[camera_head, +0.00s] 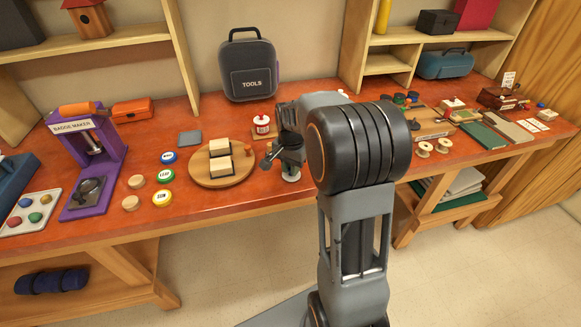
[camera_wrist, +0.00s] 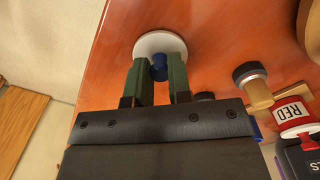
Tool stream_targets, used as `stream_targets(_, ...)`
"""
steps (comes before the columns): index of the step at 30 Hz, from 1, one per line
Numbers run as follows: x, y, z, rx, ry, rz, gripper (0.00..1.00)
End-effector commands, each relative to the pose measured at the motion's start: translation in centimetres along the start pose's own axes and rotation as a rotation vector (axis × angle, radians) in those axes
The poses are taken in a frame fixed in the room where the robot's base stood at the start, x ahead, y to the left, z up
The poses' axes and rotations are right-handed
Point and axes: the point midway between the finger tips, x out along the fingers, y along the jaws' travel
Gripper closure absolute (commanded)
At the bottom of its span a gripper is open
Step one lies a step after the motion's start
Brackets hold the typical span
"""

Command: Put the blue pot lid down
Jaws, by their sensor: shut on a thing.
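My gripper (camera_head: 283,165) hangs over the front part of the red workbench, right of the round wooden board. In the wrist view its green fingers (camera_wrist: 160,68) are shut on the blue knob (camera_wrist: 159,74) of the pot lid. The lid's round plate (camera_wrist: 159,43) looks white or pale grey, and it also shows as a small pale disc in the head view (camera_head: 291,178). The red bench top (camera_wrist: 215,45) lies behind the lid. I cannot tell whether the lid touches it. The fingers hide part of the plate.
The round board (camera_head: 205,179) with pale blocks is just left of my gripper. A jar with a red label (camera_head: 262,125) stands behind, as does the tools case (camera_head: 249,69). The bench's front edge is close.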

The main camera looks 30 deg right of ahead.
Motion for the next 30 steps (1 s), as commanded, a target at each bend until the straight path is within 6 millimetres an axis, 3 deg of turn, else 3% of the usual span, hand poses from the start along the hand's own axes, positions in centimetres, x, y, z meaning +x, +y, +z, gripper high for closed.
stream_targets(10,0.4,0.0,0.0,0.000,0.000,0.000,1.00)
stream_targets(11,0.4,0.0,0.0,0.000,0.000,0.000,0.80)
stream_targets(19,0.3,0.0,0.0,0.000,0.000,0.000,0.56)
stream_targets(26,0.2,0.0,0.0,-0.001,0.001,0.000,0.56)
stream_targets(30,-0.9,0.0,0.0,0.000,0.003,-0.002,0.56)
